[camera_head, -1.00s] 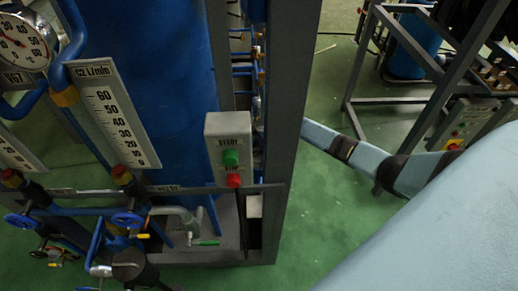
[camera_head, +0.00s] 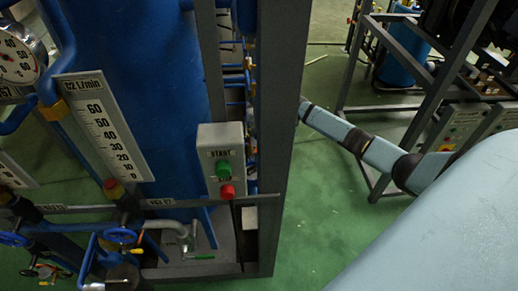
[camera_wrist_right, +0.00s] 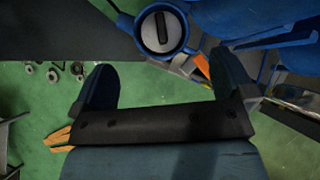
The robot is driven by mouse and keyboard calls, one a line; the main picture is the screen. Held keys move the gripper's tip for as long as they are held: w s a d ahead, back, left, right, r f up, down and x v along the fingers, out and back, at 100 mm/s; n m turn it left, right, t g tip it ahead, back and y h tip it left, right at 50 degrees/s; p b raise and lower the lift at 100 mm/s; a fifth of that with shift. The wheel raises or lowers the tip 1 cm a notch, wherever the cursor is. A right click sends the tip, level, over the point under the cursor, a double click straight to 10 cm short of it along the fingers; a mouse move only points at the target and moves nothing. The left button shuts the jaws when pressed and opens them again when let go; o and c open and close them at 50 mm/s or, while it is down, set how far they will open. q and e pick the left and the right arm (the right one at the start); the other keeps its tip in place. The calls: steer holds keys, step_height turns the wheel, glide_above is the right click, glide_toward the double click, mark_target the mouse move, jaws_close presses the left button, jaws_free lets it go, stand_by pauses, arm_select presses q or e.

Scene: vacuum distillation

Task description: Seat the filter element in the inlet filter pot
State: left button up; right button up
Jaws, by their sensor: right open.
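In the right wrist view, my right gripper (camera_wrist_right: 158,62) is open, its two dark fingers spread with nothing between them. Just beyond the fingertips is a round blue-rimmed pot (camera_wrist_right: 188,29), seen from above. Inside its rim is a grey round face with a dark upright bar (camera_wrist_right: 161,28); I cannot tell whether this is the filter element or part of the pot. No separate filter element can be made out. In the head view my right arm passes behind the grey frame post, which hides the gripper. My left gripper is in neither view.
The grey frame post (camera_head: 281,130) stands beside my right arm. A START/STOP box (camera_head: 220,165), flow gauge (camera_head: 103,125) and blue column (camera_head: 140,70) are left of it. Blue pipes (camera_wrist_right: 285,32) crowd the pot's right. Small grey rings (camera_wrist_right: 52,75) show over the green floor.

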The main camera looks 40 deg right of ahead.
steer(key=shift+v, duration=2.15)
